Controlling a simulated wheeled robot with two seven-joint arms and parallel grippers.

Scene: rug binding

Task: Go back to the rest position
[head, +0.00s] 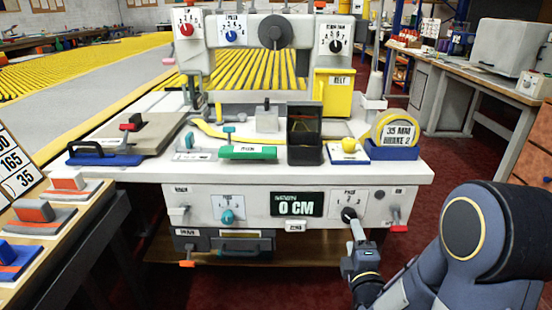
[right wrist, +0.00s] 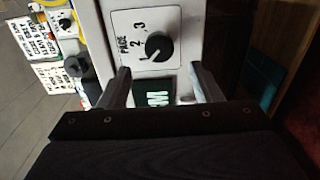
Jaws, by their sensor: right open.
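My right gripper (head: 357,232) is in front of the machine's front panel, just below the black pace knob (head: 349,214). In the right wrist view its two fingers (right wrist: 164,88) stand apart with nothing held between them. The pace knob (right wrist: 158,45) shows whole there, beyond the fingertips, on a white dial plate marked 1, 2, 3. A gap seems to lie between fingers and knob, though the head view overlaps them. My left gripper is not in view.
The white machine table (head: 420,172) carries a black bin (head: 305,140), a green-handled tool (head: 248,153) and a blue tape holder (head: 395,153). A display (head: 296,204) reads 0 CM. A side bench (head: 60,235) stands at left. Red floor (head: 425,215) is open at right.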

